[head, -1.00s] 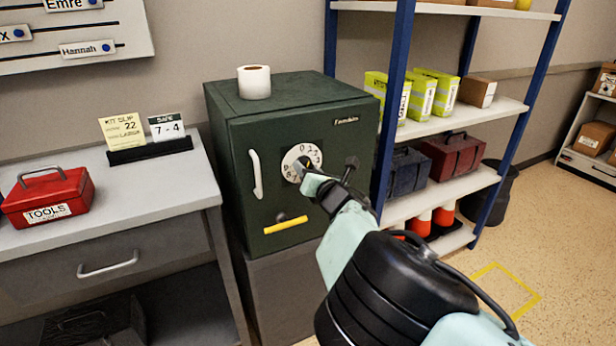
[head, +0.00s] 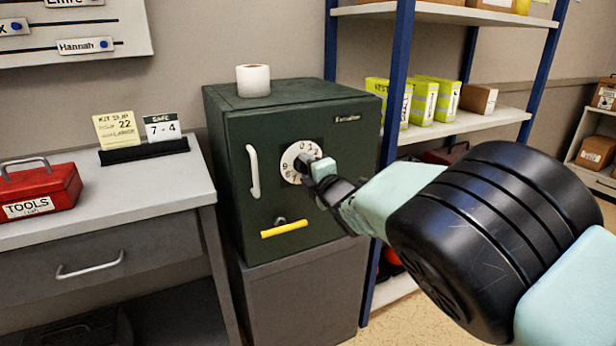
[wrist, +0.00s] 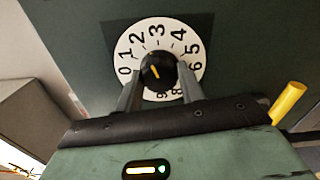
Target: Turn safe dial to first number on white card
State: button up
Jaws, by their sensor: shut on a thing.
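The green safe (head: 232,190) stands on a grey cabinet. Its white numbered dial (head: 289,165) is on the door, with 0 near the top. In the wrist view, the dial (wrist: 130,55) surrounds a black knob (wrist: 160,80) with a short yellow mark, which lies roughly toward the 2–3 side. My gripper (wrist: 158,85) is shut on the knob, one finger on each side. The fingers and knob hide part of the dial's lower numbers. The white card (head: 162,127) stands on the desk in a black holder and reads "SAFE 7 - 4".
A yellow-gripped lever (head: 285,229) and a pale vertical handle (head: 253,172) are also on the door. A paper roll (head: 253,80) stands on the safe. A yellow kit slip (head: 117,130) and red toolbox (head: 40,193) are on the left desk. A blue-framed shelf (head: 398,85) stands right.

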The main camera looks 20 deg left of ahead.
jog(key=m+b, duration=1.1)
jog(key=m, duration=1.6)
jog(key=shift+f+m+b, duration=0.15)
jog(key=shift+m+b, duration=0.15)
jog(key=shift+m, duration=0.1)
jog(key=o, duration=1)
jog(key=shift+c, duration=0.2)
